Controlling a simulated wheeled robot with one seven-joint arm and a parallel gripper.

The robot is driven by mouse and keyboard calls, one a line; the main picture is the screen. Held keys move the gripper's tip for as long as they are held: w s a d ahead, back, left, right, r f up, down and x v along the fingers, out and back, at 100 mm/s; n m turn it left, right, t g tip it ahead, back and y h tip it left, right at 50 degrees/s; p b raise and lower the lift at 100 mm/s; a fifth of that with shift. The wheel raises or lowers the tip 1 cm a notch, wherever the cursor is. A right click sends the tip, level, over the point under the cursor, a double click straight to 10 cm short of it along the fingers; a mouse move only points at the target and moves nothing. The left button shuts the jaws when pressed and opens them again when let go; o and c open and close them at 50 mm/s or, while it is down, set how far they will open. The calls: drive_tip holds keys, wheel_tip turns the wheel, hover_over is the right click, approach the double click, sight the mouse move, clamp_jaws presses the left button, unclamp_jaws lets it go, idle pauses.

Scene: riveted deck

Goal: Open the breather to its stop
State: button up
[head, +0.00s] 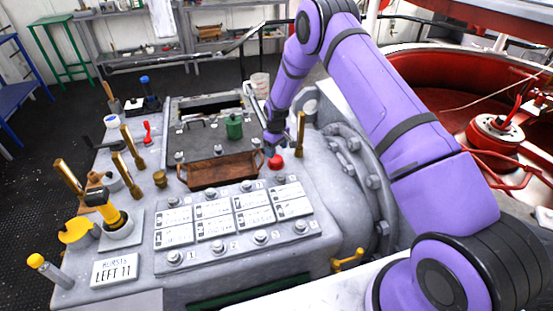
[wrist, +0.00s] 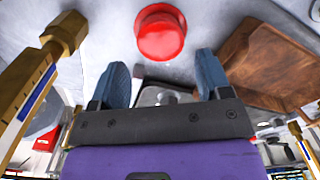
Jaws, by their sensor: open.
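No part is visibly labelled as the breather. A round red knob (head: 275,161) sits on the grey machine top, right of the brown wooden tray. In the wrist view the red knob (wrist: 160,33) lies just beyond the fingertips, centred between them. My gripper (wrist: 163,72) is open, with two blue-grey fingers apart and nothing held. In the head view my gripper (head: 271,140) is close above the knob, its fingers partly hidden. I cannot tell from these views whether it touches the knob.
Brass hex posts stand close by, one to the right (head: 300,133). The wooden tray (head: 218,170) and a green canister (head: 234,126) are to the left. A plate with label cards (head: 232,218) is in front. A yellow-handled part (head: 105,206) stands at the left.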

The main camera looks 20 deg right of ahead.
sight(277, 159)
drive_tip(key=shift+f, duration=2.8)
drive_tip(key=c, duration=0.6)
drive_tip(key=shift+c, duration=0.2)
